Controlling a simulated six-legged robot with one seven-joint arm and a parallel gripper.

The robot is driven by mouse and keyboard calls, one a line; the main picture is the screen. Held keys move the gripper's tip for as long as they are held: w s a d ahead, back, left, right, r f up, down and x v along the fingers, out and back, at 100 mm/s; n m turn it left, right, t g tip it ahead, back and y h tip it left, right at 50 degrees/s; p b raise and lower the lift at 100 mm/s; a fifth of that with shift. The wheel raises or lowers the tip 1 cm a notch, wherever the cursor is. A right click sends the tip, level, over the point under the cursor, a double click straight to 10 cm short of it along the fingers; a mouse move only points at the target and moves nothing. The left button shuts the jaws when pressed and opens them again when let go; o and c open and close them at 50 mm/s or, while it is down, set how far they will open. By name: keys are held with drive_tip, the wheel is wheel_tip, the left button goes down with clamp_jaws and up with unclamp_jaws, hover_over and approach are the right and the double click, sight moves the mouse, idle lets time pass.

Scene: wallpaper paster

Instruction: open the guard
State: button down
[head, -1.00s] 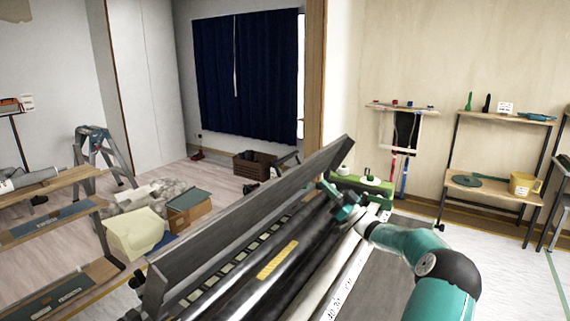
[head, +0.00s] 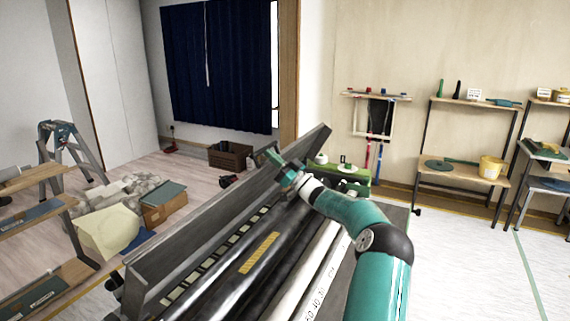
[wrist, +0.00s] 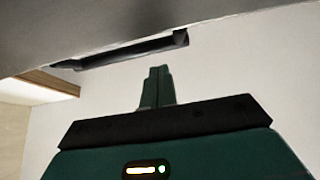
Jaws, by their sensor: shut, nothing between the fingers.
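The guard (head: 200,232) is a long grey panel along the left side of the pasting machine in the head view. It stands raised and tilted above the dark rollers. My gripper (head: 272,158) is at the guard's upper edge, toward its far end; I cannot tell whether it touches. In the wrist view my gripper (wrist: 157,72) has its green fingers together, with nothing between them. A grey surface (wrist: 110,22) with a dark bar under it lies above the fingertips, probably the guard.
The rollers carry a yellow label (head: 259,252). A green unit (head: 343,178) sits at the machine's far end. A stepladder (head: 68,150) and boxes (head: 165,205) stand left. Shelves (head: 465,170) line the right wall. The floor at right is mostly clear.

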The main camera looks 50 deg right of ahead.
drive_tip(key=shift+w+a+f, duration=0.1)
drive_tip(key=shift+w+a, duration=0.05)
drive_tip(key=shift+w, duration=0.3)
drive_tip(key=shift+w+a+f, duration=0.1)
drive_tip(key=shift+w, duration=0.35)
drive_tip(key=shift+w+r, duration=0.1)
drive_tip(key=w+a+r+g+h, duration=0.1)
drive_tip(key=w+a+r+g, duration=0.1)
drive_tip(key=w, duration=0.5)
drive_tip(key=shift+w+a+r+g, duration=0.15)
drive_tip(key=shift+w+g, duration=0.15)
drive_tip(key=shift+g, duration=0.3)
